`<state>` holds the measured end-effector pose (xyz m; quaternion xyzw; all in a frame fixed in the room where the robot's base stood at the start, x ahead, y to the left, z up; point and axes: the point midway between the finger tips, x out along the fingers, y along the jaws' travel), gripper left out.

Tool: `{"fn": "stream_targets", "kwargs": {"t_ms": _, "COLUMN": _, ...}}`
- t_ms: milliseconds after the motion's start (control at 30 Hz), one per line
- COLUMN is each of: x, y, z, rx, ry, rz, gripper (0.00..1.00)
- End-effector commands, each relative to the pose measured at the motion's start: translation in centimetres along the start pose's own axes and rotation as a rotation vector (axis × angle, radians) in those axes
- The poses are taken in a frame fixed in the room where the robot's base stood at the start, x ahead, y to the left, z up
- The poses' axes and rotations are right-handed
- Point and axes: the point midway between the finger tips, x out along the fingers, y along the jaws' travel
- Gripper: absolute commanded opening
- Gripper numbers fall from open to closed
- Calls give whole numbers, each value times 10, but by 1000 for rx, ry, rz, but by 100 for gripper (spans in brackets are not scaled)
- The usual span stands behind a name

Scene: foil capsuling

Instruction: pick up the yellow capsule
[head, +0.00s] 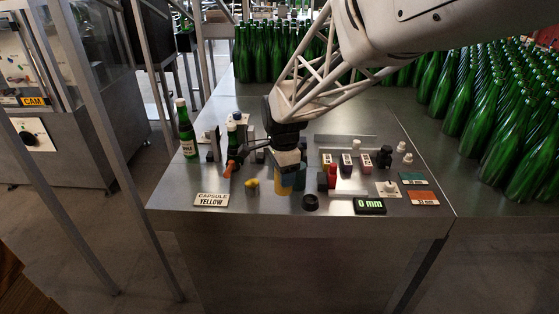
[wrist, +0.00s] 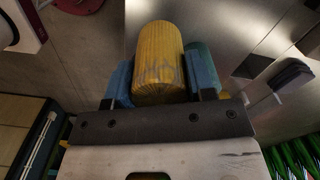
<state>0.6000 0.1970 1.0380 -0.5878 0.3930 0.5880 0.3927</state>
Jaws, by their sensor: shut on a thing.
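The yellow capsule (wrist: 159,55) is a ribbed yellow cylinder in the wrist view, with grey scuffs on its side. It sits between the two blue fingers of my gripper (wrist: 162,83), which are shut on it. In the head view the yellow capsule (head: 285,180) shows below my gripper (head: 287,168), over the left-middle part of the steel table. I cannot tell whether it touches the table. A teal cylinder (wrist: 203,55) stands close behind it to the right in the wrist view. A sign (head: 211,200) on the table reads "CAPSULE YELLOW".
A green bottle (head: 187,133) with a label stands at the table's left edge. A small yellow object (head: 252,187), a red block (head: 331,177), a black ring (head: 310,202) and a "0 mm" display (head: 369,206) are near the gripper. Many green bottles (head: 490,140) crowd the right side.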

Motion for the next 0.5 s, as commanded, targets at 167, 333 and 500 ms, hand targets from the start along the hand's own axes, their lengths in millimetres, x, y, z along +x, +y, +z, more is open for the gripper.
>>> {"fn": "stream_targets", "kwargs": {"t_ms": 167, "x": -2, "y": 21, "z": 2, "rx": 0, "ry": 0, "rz": 0, "gripper": 28}}
{"fn": "stream_targets", "kwargs": {"t_ms": 333, "x": -4, "y": 32, "z": 2, "rx": 0, "ry": 0, "rz": -1, "gripper": 28}}
{"fn": "stream_targets", "kwargs": {"t_ms": 500, "x": -3, "y": 38, "z": 3, "rx": 0, "ry": 0, "rz": 0, "gripper": 28}}
